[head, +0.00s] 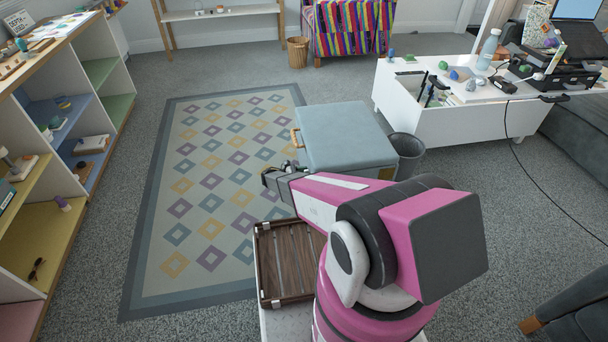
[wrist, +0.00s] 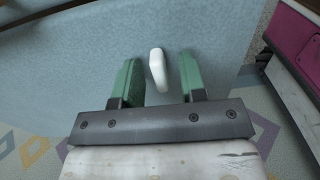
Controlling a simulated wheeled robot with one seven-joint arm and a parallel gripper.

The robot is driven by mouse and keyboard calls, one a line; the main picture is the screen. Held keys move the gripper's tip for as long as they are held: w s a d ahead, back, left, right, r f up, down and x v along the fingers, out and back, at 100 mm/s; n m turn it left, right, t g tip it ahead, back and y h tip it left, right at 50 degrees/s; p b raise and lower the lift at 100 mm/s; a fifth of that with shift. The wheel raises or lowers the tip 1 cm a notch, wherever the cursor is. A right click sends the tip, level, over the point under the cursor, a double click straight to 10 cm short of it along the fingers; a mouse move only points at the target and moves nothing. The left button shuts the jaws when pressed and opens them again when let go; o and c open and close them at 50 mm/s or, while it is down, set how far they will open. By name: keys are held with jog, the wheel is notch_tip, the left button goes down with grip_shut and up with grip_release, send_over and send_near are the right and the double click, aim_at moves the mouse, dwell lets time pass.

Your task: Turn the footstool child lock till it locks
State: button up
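The footstool (head: 342,135) is a light blue padded box on the floor ahead of my arm. Its blue side fills most of the wrist view (wrist: 60,85). The child lock (wrist: 157,70) is a small white elongated tab on that side, tilted slightly off vertical. My gripper (wrist: 158,78) is open, with one green finger on each side of the lock. Gaps show between the lock and both fingers, so it appears untouched. In the head view my gripper (head: 271,173) is at the footstool's near left side, and the lock is hidden there.
A dark bin (head: 407,150) stands right of the footstool. A patterned rug (head: 165,230) lies to the left, with open floor around it. A slatted wooden tray (head: 285,262) sits close beside my arm. A white table (head: 450,120) with clutter stands at the right.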

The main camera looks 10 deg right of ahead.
grip_shut()
jog(key=shift+m, duration=0.3)
jog(key=m, duration=0.3)
jog(key=shift+m, duration=0.3)
jog(key=m, duration=0.4)
jog(key=shift+m, duration=4.8)
